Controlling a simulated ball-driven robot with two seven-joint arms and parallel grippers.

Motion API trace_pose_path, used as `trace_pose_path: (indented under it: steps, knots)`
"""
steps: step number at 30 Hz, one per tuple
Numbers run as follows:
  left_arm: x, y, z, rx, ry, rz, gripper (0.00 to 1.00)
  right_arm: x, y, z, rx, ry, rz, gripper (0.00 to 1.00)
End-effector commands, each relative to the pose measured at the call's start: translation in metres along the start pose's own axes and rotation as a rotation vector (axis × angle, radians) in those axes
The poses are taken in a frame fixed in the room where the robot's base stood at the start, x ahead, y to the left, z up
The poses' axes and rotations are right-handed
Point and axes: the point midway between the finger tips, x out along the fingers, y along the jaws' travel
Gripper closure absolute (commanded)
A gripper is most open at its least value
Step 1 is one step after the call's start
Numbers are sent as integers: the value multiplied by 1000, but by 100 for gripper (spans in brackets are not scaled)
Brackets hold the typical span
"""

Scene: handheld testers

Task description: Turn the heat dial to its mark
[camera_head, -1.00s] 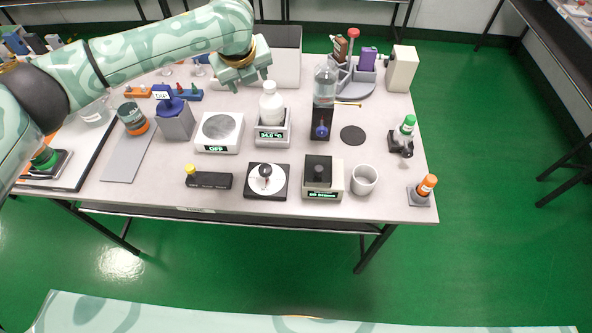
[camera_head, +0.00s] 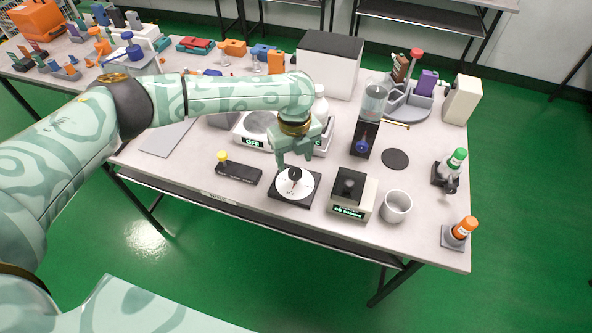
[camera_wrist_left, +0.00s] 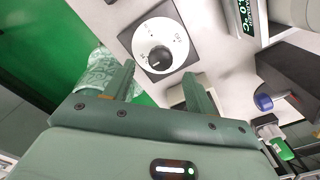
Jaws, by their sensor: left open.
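The heat dial is a black knob (camera_head: 295,174) on a white round face (camera_head: 303,191) with small dark marks, set in a dark square base near the table's front edge. My left gripper (camera_head: 296,161) points down just above and behind the dial in the head view. Its two fingers (camera_wrist_left: 158,75) are apart with nothing between them, and it looks clear of the knob. My right gripper is not in view.
A black box with a yellow button (camera_head: 239,172) is left of the dial. A black-topped device with a green display (camera_head: 350,212) and a grey cup (camera_head: 397,206) are to the right. A scale reading OFF (camera_head: 252,141) stands behind. The table's front edge is close.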

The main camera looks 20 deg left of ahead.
Motion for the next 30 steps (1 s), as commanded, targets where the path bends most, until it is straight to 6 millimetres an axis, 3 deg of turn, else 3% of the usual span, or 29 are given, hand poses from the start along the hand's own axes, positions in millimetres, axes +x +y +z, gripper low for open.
trace_pose_path:
  steps: [1, 6, 18, 23, 30]
  knots:
    - [15, 0, 0, 1, 2, 2, 44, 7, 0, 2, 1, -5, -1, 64]
    - [37, -1, 0, 1, 0, 0, 44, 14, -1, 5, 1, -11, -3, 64]
    - [44, -1, 0, 2, -1, -2, 44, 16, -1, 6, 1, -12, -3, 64]
    - [44, -1, 0, 2, -1, -2, 86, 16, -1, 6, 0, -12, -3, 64]
    - [43, 0, 0, -5, -1, -2, 89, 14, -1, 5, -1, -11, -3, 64]
